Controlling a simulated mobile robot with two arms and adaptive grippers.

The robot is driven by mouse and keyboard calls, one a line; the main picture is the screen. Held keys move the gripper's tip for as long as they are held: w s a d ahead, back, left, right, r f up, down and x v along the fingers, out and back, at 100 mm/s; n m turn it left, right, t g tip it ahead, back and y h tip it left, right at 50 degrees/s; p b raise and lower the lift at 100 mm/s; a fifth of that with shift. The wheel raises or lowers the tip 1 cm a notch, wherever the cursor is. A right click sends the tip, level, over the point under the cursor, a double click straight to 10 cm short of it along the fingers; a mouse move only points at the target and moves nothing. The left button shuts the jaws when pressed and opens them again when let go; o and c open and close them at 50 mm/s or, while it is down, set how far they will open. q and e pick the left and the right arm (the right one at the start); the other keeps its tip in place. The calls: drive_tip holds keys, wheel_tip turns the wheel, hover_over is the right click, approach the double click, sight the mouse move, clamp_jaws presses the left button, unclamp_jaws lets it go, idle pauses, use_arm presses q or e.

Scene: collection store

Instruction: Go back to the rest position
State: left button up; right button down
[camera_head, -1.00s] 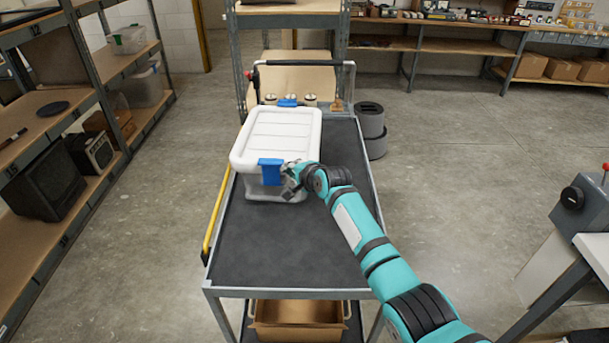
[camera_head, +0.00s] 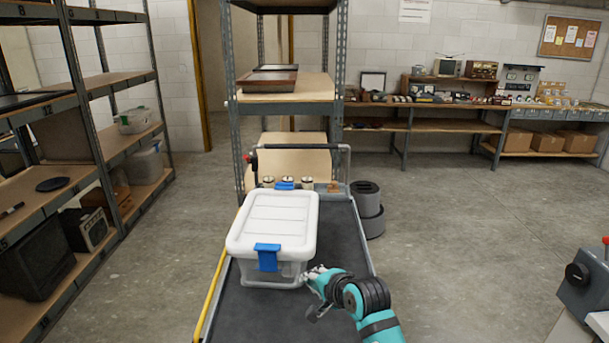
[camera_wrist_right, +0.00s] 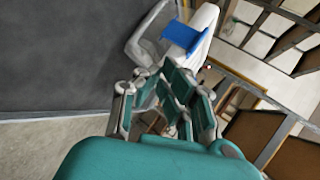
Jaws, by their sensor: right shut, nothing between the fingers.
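My right gripper (camera_head: 316,285) is shut and empty in the head view. It is above the cart's dark top, beside the lower right corner of a clear box with a white lid. In the right wrist view its fingers (camera_wrist_right: 172,88) show in front of the box (camera_wrist_right: 150,35) and its blue latch (camera_wrist_right: 186,36). From these views I cannot tell whether the gripper touches the box. My left gripper is not in view.
The white-lidded box (camera_head: 275,222) stands on the cart (camera_head: 345,245), with small round items behind it. Shelving (camera_head: 85,150) is at the left. Open floor (camera_head: 460,220) lies to the right.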

drive_tip(key=s+d+f+n+g+h, duration=0.1)
drive_tip(key=s+d+f+n, duration=0.2)
drive_tip(key=s, duration=0.4)
drive_tip(key=s+d+f+n+g+h, duration=0.1)
drive_tip(key=s+d+f, duration=0.3)
drive_tip(key=s+f, duration=0.15)
drive_tip(key=s+d+f+n+g+h, duration=0.1)
drive_tip(key=s+d+f+n, duration=0.2)
drive_tip(key=s, duration=0.4)
drive_tip(key=s+d+f+n+g+h, duration=0.1)
drive_tip(key=s+d+n+g, duration=0.2)
drive_tip(key=s, duration=0.7)
drive_tip(key=s+d+n+h, duration=0.1)
drive_tip(key=s+d+n, duration=0.2)
drive_tip(key=s+d, duration=0.5)
drive_tip(key=s+a+f+g+b, duration=0.1)
drive_tip(key=s+f, duration=0.1)
drive_tip(key=f, duration=1.2)
drive_tip(key=s+a+f+g+b, duration=0.1)
drive_tip(key=s+f, duration=0.1)
drive_tip(key=f, duration=1.3)
drive_tip(key=s+d+f+b, duration=0.1)
drive_tip(key=s+d+f, duration=0.1)
drive_tip(key=s+f, duration=1.4)
drive_tip(key=shift+s+d+f+n+g+h, duration=0.3)
drive_tip(key=shift+s+d+f+g, duration=0.05)
drive_tip(key=shift+f+g, duration=0.1)
